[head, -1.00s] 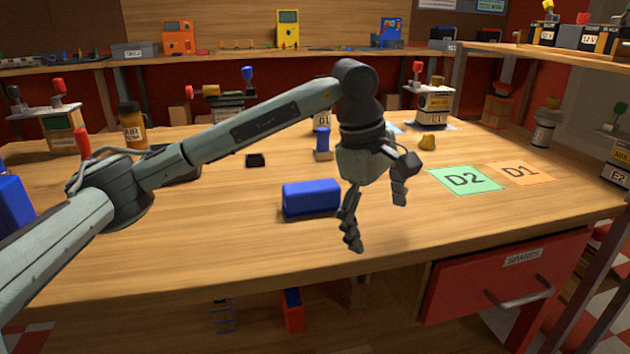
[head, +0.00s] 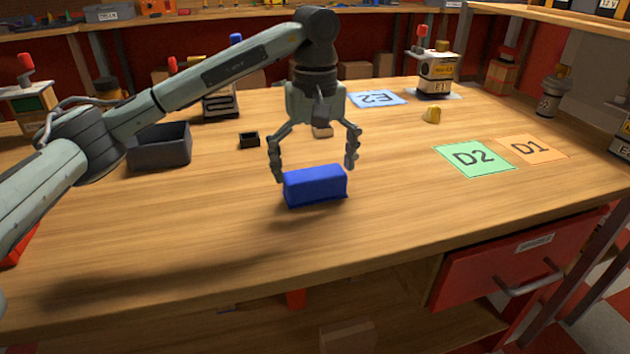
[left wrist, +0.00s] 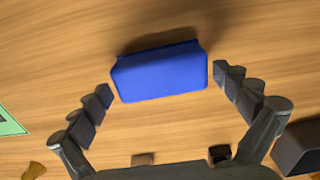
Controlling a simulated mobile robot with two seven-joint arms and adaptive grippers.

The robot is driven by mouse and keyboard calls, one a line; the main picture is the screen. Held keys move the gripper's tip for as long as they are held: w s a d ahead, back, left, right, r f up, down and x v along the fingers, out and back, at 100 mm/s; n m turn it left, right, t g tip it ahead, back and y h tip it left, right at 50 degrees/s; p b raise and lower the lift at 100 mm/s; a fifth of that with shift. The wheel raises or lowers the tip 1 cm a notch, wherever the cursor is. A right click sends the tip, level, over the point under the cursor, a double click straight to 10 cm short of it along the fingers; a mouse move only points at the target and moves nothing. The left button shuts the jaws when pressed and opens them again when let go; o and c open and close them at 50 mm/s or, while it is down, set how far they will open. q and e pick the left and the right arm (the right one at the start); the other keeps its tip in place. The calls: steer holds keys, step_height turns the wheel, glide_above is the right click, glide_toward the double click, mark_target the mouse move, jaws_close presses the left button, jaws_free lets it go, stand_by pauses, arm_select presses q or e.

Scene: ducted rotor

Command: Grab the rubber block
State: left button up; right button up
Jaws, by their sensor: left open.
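The blue block (head: 316,187), which I take as the rubber block, lies on the wooden table, long side across the view. My left gripper (head: 315,170) points down over it, fingers spread, one near each end. In the left wrist view the blue block (left wrist: 160,74) lies between and just beyond the fingertips of the open gripper (left wrist: 162,83). Nothing is held; I cannot tell whether a fingertip touches the block. My right gripper is not in view.
A dark open bin (head: 160,148) and a small black box (head: 249,140) stand behind left. A small tan piece (head: 322,131) is behind the gripper. A yellow lump (head: 431,115), green D2 card (head: 474,158) and orange D1 card (head: 532,149) are right. The table front is clear.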

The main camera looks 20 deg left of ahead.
arm_select(q)
steer(key=shift+f, duration=0.7)
steer(key=c, duration=0.9)
